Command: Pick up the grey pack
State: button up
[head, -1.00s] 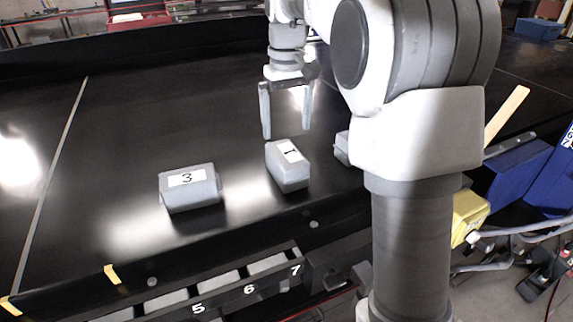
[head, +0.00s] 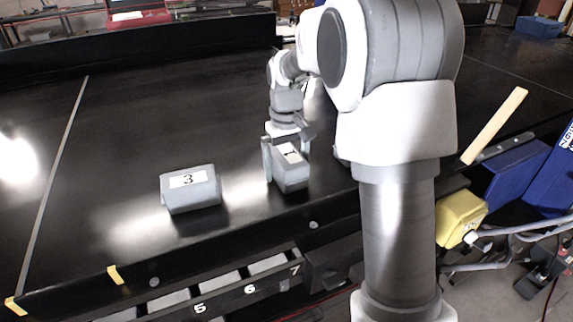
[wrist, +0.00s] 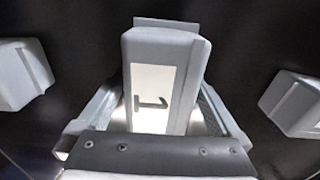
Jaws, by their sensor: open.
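A grey pack labelled 1 (head: 291,175) stands on the black belt. It also shows in the wrist view (wrist: 165,50), where it lies between the two fingers. My gripper (head: 285,165) is lowered around this pack, open, with one finger on each side. Whether the fingers touch its sides I cannot tell. A second grey pack, labelled 3 (head: 190,190), sits to the left on the belt. A third grey pack (head: 341,155) is mostly hidden behind my arm in the head view. Grey packs also flank my gripper in the wrist view, at left (wrist: 22,72) and right (wrist: 296,103).
The black conveyor belt (head: 130,110) is wide and clear behind and left of the packs. Along its front edge runs a rack of numbered slots (head: 225,290). A wooden stick (head: 495,126), a yellow block (head: 460,216) and a blue part (head: 512,172) are at the right.

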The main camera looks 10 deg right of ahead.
aim_at(289, 154)
grip_shut()
dwell(0.4)
jog(key=shift+r, duration=0.2)
jog(key=shift+r, duration=0.25)
jog(key=r, duration=0.2)
jog(key=r+b, duration=0.1)
jog(key=shift+d+r, duration=0.25)
jog(key=shift+r, duration=0.05)
jog(key=s+d+r+b, duration=0.1)
jog(key=s+d+r, duration=0.5)
jog(key=d, duration=0.3)
jog(key=shift+d+r, duration=0.3)
